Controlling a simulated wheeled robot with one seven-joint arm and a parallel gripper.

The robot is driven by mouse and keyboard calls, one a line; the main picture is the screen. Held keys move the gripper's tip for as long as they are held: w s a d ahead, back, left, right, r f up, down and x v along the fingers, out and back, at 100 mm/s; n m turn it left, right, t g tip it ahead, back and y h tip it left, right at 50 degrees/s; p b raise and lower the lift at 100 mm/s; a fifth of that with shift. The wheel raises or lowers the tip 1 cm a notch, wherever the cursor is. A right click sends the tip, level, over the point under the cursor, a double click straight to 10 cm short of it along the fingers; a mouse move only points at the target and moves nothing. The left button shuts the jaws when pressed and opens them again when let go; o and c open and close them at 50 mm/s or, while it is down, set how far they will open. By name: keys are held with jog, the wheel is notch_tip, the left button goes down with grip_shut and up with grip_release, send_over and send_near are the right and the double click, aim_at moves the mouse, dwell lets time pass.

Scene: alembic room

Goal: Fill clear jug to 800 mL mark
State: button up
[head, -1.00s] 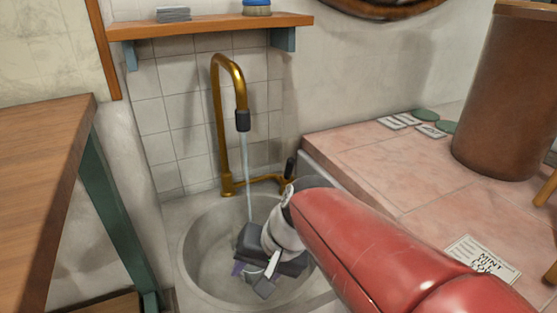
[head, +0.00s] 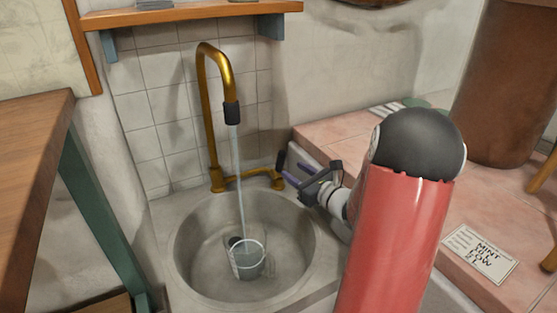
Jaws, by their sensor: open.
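The clear jug (head: 248,262) stands in the round stone sink basin (head: 190,262), under the brass tap (head: 206,120). A thin stream of water (head: 240,180) runs from the tap's black nozzle into the jug. Some water seems to be in the jug; its markings are too small to read. My gripper (head: 290,176) is open, to the right of the jug and above the basin's rim. Its fingers are close to the tap's dark lever handle (head: 281,160); I cannot tell whether they touch it. The jug is clear of my gripper.
A pink tiled counter (head: 330,135) lies to the right, with a card (head: 481,254) and a brown cylinder (head: 505,85) on it. A wooden shelf (head: 190,14) hangs above the tap. A wooden table (head: 30,170) stands at the left.

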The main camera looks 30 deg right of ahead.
aim_at(281, 160)
jog(key=x, duration=0.7)
jog(key=shift+w+d, duration=0.2)
jog(key=shift+w, duration=0.25)
grip_shut()
